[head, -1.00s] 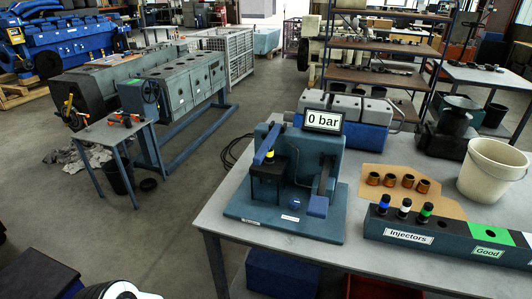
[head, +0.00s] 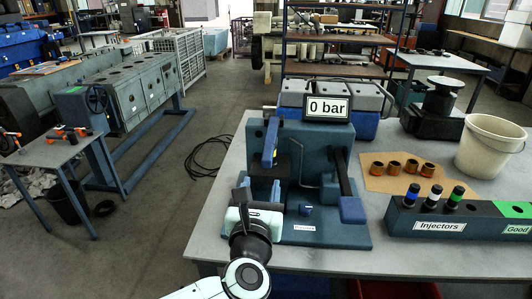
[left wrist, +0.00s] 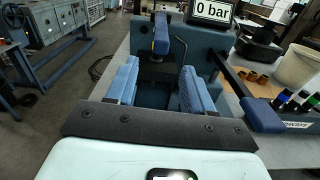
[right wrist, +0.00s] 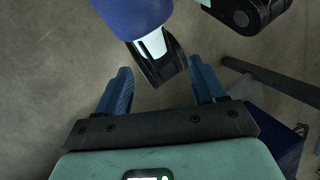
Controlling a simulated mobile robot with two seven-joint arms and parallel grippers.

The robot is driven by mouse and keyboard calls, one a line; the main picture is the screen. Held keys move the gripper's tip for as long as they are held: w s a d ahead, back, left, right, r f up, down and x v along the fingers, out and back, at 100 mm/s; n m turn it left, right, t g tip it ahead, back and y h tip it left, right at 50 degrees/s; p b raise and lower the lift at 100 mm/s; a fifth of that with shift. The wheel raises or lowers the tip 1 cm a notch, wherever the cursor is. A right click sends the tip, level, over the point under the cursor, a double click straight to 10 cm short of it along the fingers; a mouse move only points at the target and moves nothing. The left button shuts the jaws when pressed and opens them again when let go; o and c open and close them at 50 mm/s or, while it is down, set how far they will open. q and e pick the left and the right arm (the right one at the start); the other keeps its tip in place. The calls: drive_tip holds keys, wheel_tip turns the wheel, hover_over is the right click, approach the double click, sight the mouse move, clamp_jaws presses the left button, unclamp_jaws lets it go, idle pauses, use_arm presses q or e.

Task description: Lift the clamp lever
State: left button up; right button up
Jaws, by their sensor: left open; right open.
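The test stand (head: 348,238) with a "0 bar" display stands on the grey table. A blue lever (head: 270,142), which looks like the clamp lever, slopes above a black block at the stand's left side. It also shows in the left wrist view (left wrist: 161,35), straight ahead beyond the fingers. My left gripper (head: 260,192) is open and empty in front of and below this lever, apart from it. Its two blue fingers (left wrist: 160,75) show in the left wrist view. My right gripper (right wrist: 160,75) is open and empty over the floor, outside the head view.
A second lever with a blue handle (head: 352,208) is on the stand's right. The injector rack (head: 462,222), copper-coloured rings (head: 400,167) and a white bucket (head: 488,148) stand further right. A hose (head: 208,160) lies on the floor left of the table.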

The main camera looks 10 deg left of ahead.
sight(268, 151)
use_arm(q)
drive_tip(key=shift+n, duration=0.3)
drive_tip(key=w+p, duration=0.1)
drive_tip(key=w, duration=0.3)
drive_tip(key=w+p, duration=0.1)
drive_tip(key=w, duration=0.3)
drive_tip(key=w+r+p, duration=0.1)
drive_tip(key=w, duration=0.4)
drive_tip(key=shift+d, duration=0.1)
clamp_jaws()
